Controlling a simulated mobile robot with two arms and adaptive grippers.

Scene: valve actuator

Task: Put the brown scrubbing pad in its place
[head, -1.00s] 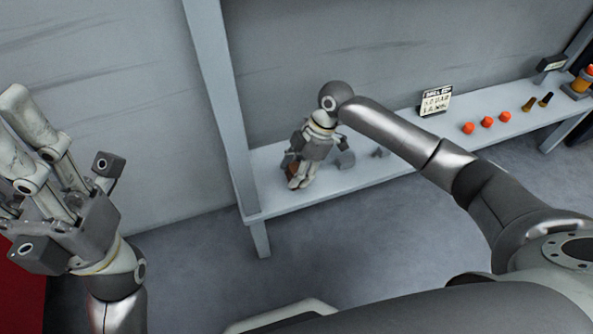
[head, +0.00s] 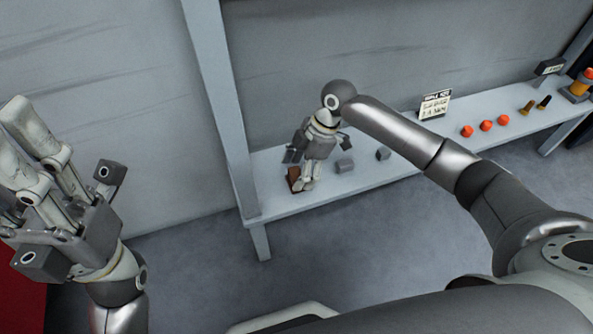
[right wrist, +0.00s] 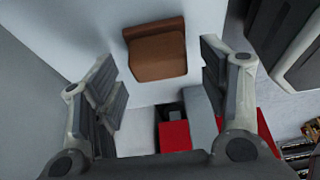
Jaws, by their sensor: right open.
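The brown scrubbing pad (head: 294,177) lies on the shelf near its left end, partly behind my right gripper (head: 306,181) in the head view. In the right wrist view the brown pad (right wrist: 156,52) shows ahead, between the lines of the two fingers. My right gripper (right wrist: 157,70) is open, with nothing between its fingers. Whether a fingertip touches the pad cannot be told. My left gripper (head: 25,130) is raised at the left of the head view, away from the shelf; its opening is unclear.
The pale shelf (head: 230,203) has an upright post (head: 215,90) at its left end. Farther right are a sign (head: 435,104), several orange pieces (head: 486,125) and small dark-and-brown pieces (head: 528,107).

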